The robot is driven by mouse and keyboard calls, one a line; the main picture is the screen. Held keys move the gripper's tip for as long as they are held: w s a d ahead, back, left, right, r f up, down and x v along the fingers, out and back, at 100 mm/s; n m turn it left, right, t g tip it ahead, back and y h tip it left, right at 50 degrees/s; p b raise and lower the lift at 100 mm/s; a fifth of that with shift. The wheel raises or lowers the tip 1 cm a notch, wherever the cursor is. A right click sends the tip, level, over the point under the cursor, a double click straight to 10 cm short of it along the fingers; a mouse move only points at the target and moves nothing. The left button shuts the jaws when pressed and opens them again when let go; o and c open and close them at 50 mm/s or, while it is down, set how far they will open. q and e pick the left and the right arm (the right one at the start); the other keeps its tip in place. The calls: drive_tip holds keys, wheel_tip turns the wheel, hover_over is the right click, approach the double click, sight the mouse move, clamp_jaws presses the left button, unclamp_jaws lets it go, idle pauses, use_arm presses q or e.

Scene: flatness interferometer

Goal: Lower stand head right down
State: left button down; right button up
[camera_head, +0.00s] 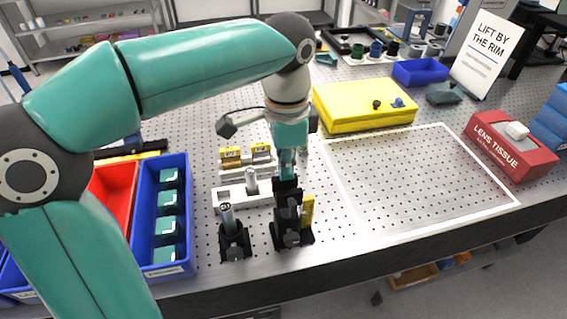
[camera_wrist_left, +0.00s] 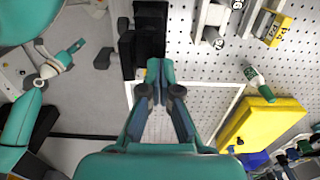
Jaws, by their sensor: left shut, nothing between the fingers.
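The black stand (camera_head: 291,222) is upright near the front edge of the perforated table, with a yellow tag (camera_head: 308,211) on its right side. Its dark head (camera_head: 287,191) is just below my left gripper (camera_head: 287,172). In the left wrist view the black stand (camera_wrist_left: 150,28) is at the top, beyond the tips of my left gripper (camera_wrist_left: 161,66). The fingers are together and hold nothing. They look very close to the top of the head; I cannot tell whether they touch it. My gripper and arm partly cover the area behind the stand. My right gripper is not in view.
A second black holder with a grey post (camera_head: 229,222) stands close left. Blue (camera_head: 186,243) and red bins are further left. Yellow-tagged fixtures (camera_head: 231,158) stand behind. A yellow case (camera_head: 362,104) and red tissue box (camera_head: 510,148) lie right. The white-outlined area (camera_head: 420,185) is clear.

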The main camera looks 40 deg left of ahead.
sight(286, 186)
use_arm(q)
wheel_tip(286, 186, down, 6)
drive_tip(key=b, duration=0.3)
drive_tip(key=shift+s+d+r, duration=0.1)
drive_tip(key=shift+s, duration=0.1)
drive_tip(key=shift+w+r+p, duration=0.1)
drive_tip(key=shift+r+p, duration=0.35)
wheel_tip(286, 186, up, 4)
drive_tip(key=p, duration=0.3)
drive_tip(key=shift+w+r+p, duration=0.1)
drive_tip(key=shift+p, duration=0.25)
wheel_tip(286, 186, up, 9)
drive_tip(key=shift+r, duration=0.2)
